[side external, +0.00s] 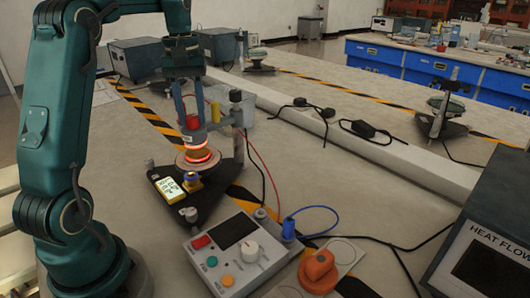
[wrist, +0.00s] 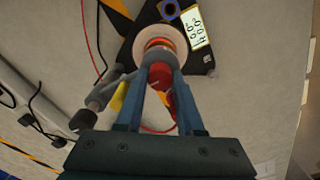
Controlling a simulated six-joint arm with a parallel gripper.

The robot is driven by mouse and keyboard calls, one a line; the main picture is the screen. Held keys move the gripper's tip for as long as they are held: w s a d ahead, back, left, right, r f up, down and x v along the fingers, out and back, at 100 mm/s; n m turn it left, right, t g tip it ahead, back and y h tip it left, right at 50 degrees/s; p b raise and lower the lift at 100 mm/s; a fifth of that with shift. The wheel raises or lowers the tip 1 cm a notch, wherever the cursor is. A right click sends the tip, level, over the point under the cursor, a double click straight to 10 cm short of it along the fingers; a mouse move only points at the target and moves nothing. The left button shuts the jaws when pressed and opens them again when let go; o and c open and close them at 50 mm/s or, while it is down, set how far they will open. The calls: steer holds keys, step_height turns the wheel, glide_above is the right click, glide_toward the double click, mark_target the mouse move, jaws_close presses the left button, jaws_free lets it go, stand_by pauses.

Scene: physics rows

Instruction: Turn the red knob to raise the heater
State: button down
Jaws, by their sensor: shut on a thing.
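The red knob (side external: 192,121) sits above the glowing heater (side external: 198,157), whose orange rings rest over a pale disc on a dark stand. My gripper (side external: 194,126) reaches down from above, with its blue fingers on either side of the knob, shut on it. In the wrist view the red knob (wrist: 160,76) shows between the fingertips of my gripper (wrist: 160,68), with the heater (wrist: 162,42) just beyond. The fingers and grey stand parts hide some of the knob. A small lit display (side external: 171,190) lies by the stand's base.
A control box (side external: 236,250) with buttons and a dial stands in front of the stand. An orange knob-shaped part (side external: 318,268) is right of it. A grey clamp post (side external: 236,110) rises close beside my gripper. Red and black cables run across the bench to the right.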

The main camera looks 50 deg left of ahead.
mark_target(192, 116)
steer(key=c, duration=0.5)
jaws_free()
steer(key=shift+r, duration=2.55)
